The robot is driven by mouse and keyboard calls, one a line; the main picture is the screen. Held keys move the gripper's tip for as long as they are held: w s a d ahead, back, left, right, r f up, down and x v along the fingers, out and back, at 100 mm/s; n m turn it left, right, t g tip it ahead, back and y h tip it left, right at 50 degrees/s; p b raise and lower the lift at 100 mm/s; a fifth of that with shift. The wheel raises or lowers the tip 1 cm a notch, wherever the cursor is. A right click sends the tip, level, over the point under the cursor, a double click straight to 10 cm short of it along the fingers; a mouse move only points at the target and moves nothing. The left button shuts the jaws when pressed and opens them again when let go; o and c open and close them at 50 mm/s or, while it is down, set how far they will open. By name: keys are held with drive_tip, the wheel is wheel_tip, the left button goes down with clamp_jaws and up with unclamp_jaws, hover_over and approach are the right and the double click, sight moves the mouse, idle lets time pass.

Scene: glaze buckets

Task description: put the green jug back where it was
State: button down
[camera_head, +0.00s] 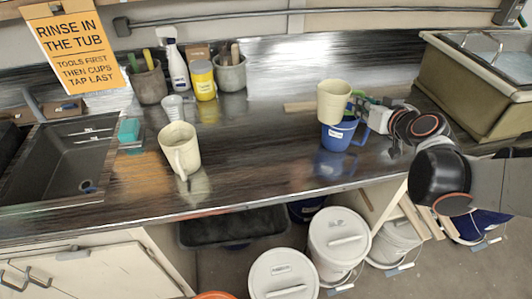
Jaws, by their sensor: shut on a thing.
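I cannot tell whether the two touch. A second pale jug (182,146), cream coloured, stands alone on the counter between the sink and the blue jug, its handle facing the front.
The steel counter (260,150) is clear between the cream and blue jugs. Behind stand tool pots (230,77), a spray bottle (177,70), a yellow tub (203,82) and a clear cup (173,107). A sink (60,165) is left, a large tub (460,80) right. Lidded buckets (338,232) stand below.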

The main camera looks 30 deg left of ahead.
drive_tip(key=s+a+r+n+g+y, duration=0.1)
drive_tip(key=s+a+r, duration=0.15)
drive_tip(key=a, duration=0.65)
drive_tip(key=s+a+r+n+g+y, duration=0.1)
drive_tip(key=s+a+n, duration=0.15)
drive_tip(key=a, duration=0.65)
drive_tip(key=shift+m, duration=0.35)
wheel_tip(320, 180, down, 20)
drive_tip(key=b, duration=0.7)
drive_tip(key=shift+f, duration=0.25)
drive_tip(key=shift+r, duration=0.1)
drive_tip(key=shift+s, duration=0.1)
drive_tip(key=c, duration=2)
unclamp_jaws()
drive_tip(key=shift+f, duration=0.2)
drive_tip(key=shift+c, duration=0.2)
drive_tip(key=o, duration=0.4)
drive_tip(key=shift+r, duration=0.1)
